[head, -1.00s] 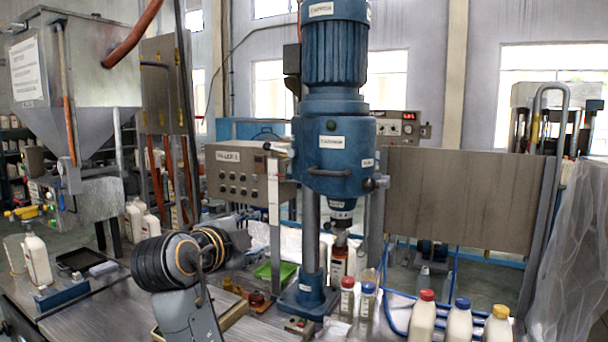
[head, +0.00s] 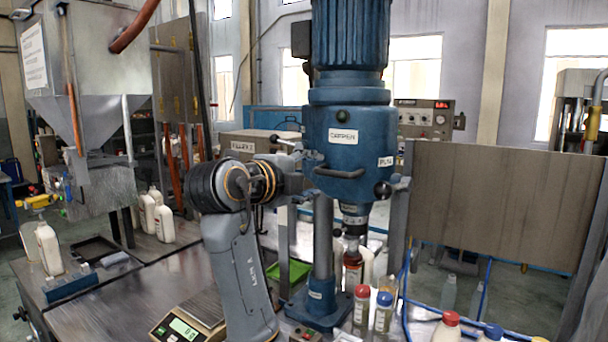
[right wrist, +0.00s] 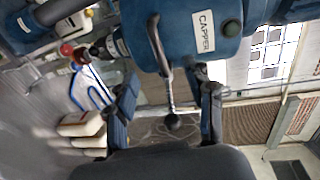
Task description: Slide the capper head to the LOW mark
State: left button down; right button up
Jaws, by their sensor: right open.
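The blue capper head (head: 345,150) stands on its metal column (head: 323,235) in the head view. It fills the top of the right wrist view (right wrist: 205,40), with a CAPPER label. A metal lever (right wrist: 160,55) with a black ball knob (right wrist: 173,122) juts from it. My right gripper (right wrist: 168,108) is open, its fingers on either side of the lever near the knob, apart from it. In the head view my right gripper (head: 300,165) is at the head's left side, its fingertips hard to make out. No LOW mark is readable. My left gripper is not in view.
A bottle (head: 353,265) stands under the capper. Bottles with red (head: 361,310) and blue (head: 383,313) caps stand close by the base. A scale (head: 190,318) sits at front left. A metal panel (head: 490,205) stands at right.

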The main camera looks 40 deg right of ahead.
aim_at(331, 175)
jog(key=x, duration=0.3)
jog(key=shift+d+f, duration=0.1)
jog(key=shift+d, duration=0.15)
jog(key=x, duration=0.2)
jog(key=shift+d+f, duration=0.2)
jog(key=shift+w+d, duration=0.15)
jog(key=shift+d, duration=0.15)
jog(key=shift+w+d+b, duration=0.2)
jog(key=shift+d+b, duration=0.15)
jog(key=shift+d, duration=0.4)
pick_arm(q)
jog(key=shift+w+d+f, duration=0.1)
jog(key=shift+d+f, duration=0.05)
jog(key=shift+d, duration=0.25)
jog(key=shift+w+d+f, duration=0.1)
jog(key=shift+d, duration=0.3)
pick_arm(e)
grip_shut()
jog(key=shift+a, duration=0.1)
jog(key=shift+f, duration=0.1)
